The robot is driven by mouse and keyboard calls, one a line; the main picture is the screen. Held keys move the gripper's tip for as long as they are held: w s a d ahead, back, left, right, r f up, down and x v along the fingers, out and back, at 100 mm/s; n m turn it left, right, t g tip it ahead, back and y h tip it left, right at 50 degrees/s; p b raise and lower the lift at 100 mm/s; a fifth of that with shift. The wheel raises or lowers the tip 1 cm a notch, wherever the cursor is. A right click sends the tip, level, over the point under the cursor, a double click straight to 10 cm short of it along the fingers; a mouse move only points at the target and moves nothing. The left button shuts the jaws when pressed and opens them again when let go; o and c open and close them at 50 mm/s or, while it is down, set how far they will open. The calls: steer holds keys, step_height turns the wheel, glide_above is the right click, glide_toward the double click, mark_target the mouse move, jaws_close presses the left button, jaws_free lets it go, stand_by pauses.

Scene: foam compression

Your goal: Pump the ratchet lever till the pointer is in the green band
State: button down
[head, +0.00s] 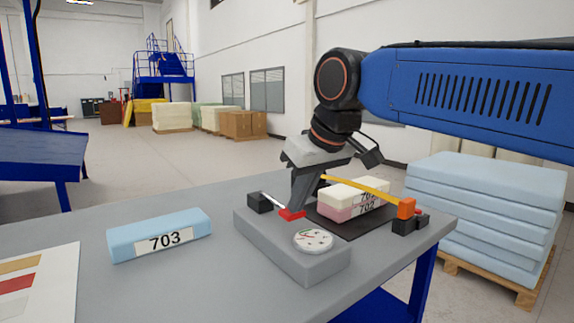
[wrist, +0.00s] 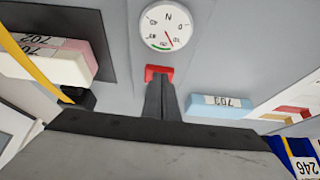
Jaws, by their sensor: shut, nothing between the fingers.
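The ratchet lever has a red grip (head: 291,214) at the end of a thin pale rod, on a grey base (head: 262,237). My gripper (head: 300,205) is shut and points down right at the red grip. In the wrist view its fingertips (wrist: 161,84) meet the red grip (wrist: 159,72); I cannot tell whether they press on it. The round white gauge (head: 313,240) also shows in the wrist view (wrist: 165,27). Its red pointer slants to the lower right, its tip close to the right end of the green band (wrist: 160,47); I cannot tell whether it is inside.
Two foam blocks, cream (head: 352,190) over pink (head: 340,209), lie stacked under a yellow strap (head: 365,187) with an orange end piece (head: 406,208). A blue foam block marked 703 (head: 160,235) lies left on the grey table (head: 190,290). A colour chart (head: 40,285) is at far left.

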steer(key=shift+f, duration=0.3)
steer(key=shift+r, duration=0.3)
steer(key=v, duration=1.3)
steer(key=shift+w+r, duration=0.25)
steer(key=shift+r, duration=0.25)
steer(key=shift+a, duration=0.15)
